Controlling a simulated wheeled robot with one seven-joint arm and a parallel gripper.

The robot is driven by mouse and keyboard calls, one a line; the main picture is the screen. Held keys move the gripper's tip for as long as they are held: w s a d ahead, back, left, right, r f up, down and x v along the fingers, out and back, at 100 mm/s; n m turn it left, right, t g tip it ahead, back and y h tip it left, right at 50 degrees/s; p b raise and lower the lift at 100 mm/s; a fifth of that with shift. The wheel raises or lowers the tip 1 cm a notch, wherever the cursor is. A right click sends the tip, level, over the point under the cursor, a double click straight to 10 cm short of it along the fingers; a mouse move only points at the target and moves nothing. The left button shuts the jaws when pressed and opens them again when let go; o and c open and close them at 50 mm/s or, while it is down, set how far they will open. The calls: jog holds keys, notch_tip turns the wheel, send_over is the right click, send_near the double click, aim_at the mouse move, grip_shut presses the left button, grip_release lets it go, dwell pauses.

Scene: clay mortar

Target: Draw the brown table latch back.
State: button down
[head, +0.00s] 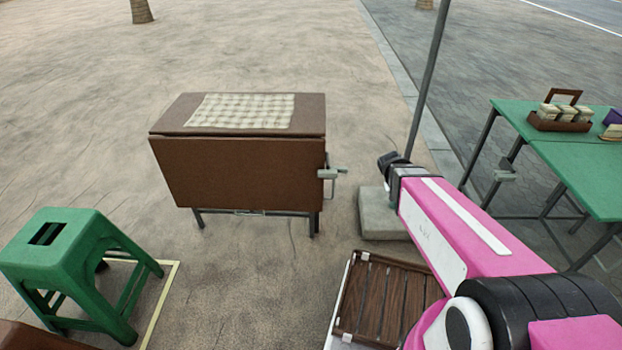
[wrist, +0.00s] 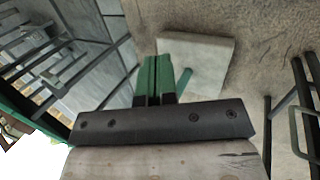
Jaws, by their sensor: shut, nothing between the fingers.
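The brown table (head: 235,172) stands left of my arm in the head view, its front leaf hanging down. Its grey latch (head: 332,174) sticks out from the right side, near the front edge. My gripper (head: 388,161) is at the end of the pink arm, right of the latch and apart from it. Its fingertips are hard to make out there. In the wrist view the green fingers of my gripper (wrist: 157,66) are together and empty. Dark metal legs or bars show at the right edge of that view; I cannot tell whether the latch is among them.
A pale slab (head: 375,222) with a grey pole (head: 428,75) stands beside my gripper. A slatted wooden tray (head: 385,300) lies below my arm. A green stool (head: 75,262) is front left. A green table (head: 575,165) at right has a similar latch (head: 504,175).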

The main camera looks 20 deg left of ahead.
jog(key=w+a+f+n+t+h, duration=0.1)
jog(key=w+a+n+t+h, duration=0.2)
jog(key=a, duration=0.9)
jog(key=n+t+h, duration=0.2)
jog(key=n+t, duration=0.2)
jog(key=t, duration=0.4)
send_near(327, 173)
notch_tip(327, 173, down, 4)
jog(key=d, duration=0.3)
jog(key=s+a+n+t+y, duration=0.1)
jog(key=s+a+t, duration=0.3)
jog(key=a, duration=0.7)
jog(key=shift+s+n+y, duration=0.3)
jog(key=shift+s, duration=0.35)
jog(key=shift+r, duration=0.1)
jog(key=shift+s+d+x, duration=0.25)
jog(key=shift+d+x, duration=0.15)
jog(key=shift+x, duration=1.75)
jog(key=shift+s+d+x, duration=0.2)
jog(key=shift+d+x, duration=0.2)
jog(key=shift+x, duration=1.8)
jog(key=shift+s+d+x, duration=0.25)
jog(key=shift+d+x, duration=0.15)
jog(key=shift+x, duration=1.75)
jog(key=shift+d+r, duration=0.1)
jog(key=shift+r, duration=0.05)
